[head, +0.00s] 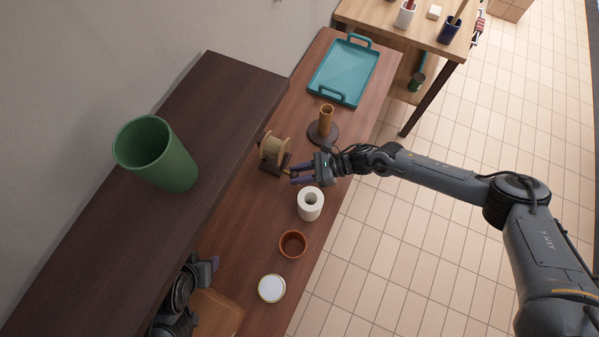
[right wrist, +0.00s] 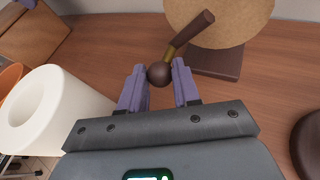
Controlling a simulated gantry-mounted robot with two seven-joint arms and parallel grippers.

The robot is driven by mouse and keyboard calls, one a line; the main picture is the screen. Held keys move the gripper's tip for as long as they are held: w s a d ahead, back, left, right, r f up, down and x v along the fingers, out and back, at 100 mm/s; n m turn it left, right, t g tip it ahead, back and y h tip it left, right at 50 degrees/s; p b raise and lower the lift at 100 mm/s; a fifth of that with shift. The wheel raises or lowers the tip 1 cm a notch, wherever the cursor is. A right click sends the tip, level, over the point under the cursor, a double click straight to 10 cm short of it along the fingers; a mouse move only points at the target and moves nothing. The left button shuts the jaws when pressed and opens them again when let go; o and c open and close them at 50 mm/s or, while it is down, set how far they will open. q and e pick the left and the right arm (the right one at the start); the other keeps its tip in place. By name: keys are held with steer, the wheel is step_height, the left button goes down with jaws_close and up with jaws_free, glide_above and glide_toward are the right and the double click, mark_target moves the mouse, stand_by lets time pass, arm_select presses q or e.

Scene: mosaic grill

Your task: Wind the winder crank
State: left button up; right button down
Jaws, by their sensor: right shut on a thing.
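The winder (head: 273,148) stands on the brown counter, with a pale wooden spool on a dark base. In the right wrist view its large tan spool flange (right wrist: 220,22) is at the top. Its crank (right wrist: 192,33) has a dark bar, a brass piece and a dark round knob (right wrist: 159,74). My right gripper (head: 297,174) is beside the winder, and in the right wrist view its purple fingers (right wrist: 159,84) are shut on the crank's knob. My left gripper (head: 208,271) shows partly by the dark shelf's edge, its jaws unclear.
A white roll (head: 311,204), an orange-brown pot (head: 292,244) and a white-topped round jar (head: 271,288) stand in a row nearer. A brown upright holder (head: 326,122) and a teal tray (head: 343,72) are beyond. A green vase (head: 156,155) stands on the dark shelf.

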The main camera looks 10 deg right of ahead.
stand_by(0.3)
steer(key=shift+w+d+f+n+t+h, duration=0.1)
steer(key=shift+w+f+n+t+h, duration=0.15)
steer(key=shift+n+h, duration=0.2)
steer(key=shift+w+d+f+n+t+h+b, duration=0.2)
steer(key=shift+n+t+h+b, duration=0.1)
steer(key=shift+n+t+h, duration=0.15)
steer(key=shift+w+d+f+n+t+h+b, duration=0.1)
steer(key=shift+w+d+n+t+h+b, duration=0.1)
steer(key=shift+n+t+h+b, duration=0.15)
steer(key=shift+w+d+n+t+h, duration=0.15)
steer(key=shift+w+n+t+h, duration=0.15)
steer(key=shift+n+t+h, duration=0.2)
steer(key=shift+w+d, duration=0.1)
steer(key=c, duration=0.8)
jaws_free()
